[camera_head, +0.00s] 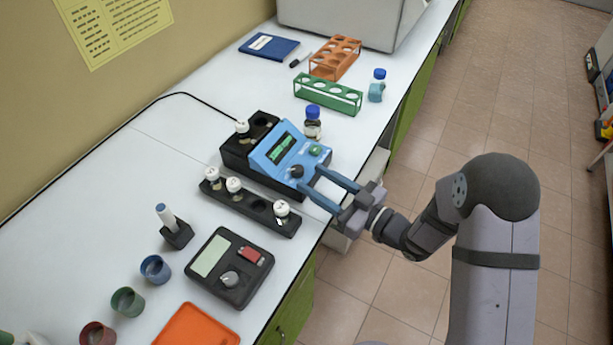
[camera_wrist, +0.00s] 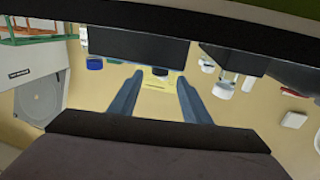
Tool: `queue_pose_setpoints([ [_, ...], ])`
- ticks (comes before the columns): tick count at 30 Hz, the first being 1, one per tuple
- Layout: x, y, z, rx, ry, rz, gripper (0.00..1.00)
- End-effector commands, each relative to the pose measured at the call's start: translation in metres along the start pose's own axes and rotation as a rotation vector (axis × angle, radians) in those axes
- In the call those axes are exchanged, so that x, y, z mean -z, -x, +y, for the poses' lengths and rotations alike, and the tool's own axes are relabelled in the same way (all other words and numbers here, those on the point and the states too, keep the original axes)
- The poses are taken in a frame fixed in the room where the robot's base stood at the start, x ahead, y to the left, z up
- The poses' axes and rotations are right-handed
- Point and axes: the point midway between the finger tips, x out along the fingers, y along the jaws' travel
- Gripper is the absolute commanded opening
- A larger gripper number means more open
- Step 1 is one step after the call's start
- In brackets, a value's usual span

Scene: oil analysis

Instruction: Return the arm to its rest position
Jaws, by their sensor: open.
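My gripper (camera_head: 327,191) is open, its two blue fingers apart and pointing left over the bench's front edge. In the head view its fingertips are close to the front of a blue analyser (camera_head: 279,153) with a green display and knobs. I cannot tell whether they touch it. In the wrist view my gripper (camera_wrist: 158,92) shows both fingers with nothing held between them. The arm reaches in from the right, beyond the bench edge.
A black rack (camera_head: 249,210) with white-capped vials and a black meter (camera_head: 227,267) stand near the gripper. A blue-capped bottle (camera_head: 313,123), a green rack (camera_head: 328,94) and an orange rack (camera_head: 335,58) stand farther back. The floor (camera_head: 480,120) at right is clear.

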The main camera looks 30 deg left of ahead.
Motion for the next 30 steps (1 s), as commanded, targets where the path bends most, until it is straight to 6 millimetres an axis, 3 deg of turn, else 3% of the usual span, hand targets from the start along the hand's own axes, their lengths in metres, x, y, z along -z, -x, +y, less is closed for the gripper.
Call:
queue_pose_setpoints([
  [6, 0.000, 0.011, 0.000, 0.000, 0.000, 0.000, 0.43],
  [22, 0.002, 0.012, 0.004, -0.012, -0.005, -0.017, 0.43],
  [26, 0.003, 0.017, 0.018, -0.062, -0.021, -0.079, 0.43],
  [30, -0.005, 0.036, 0.057, -0.205, 0.006, -0.210, 0.43],
])
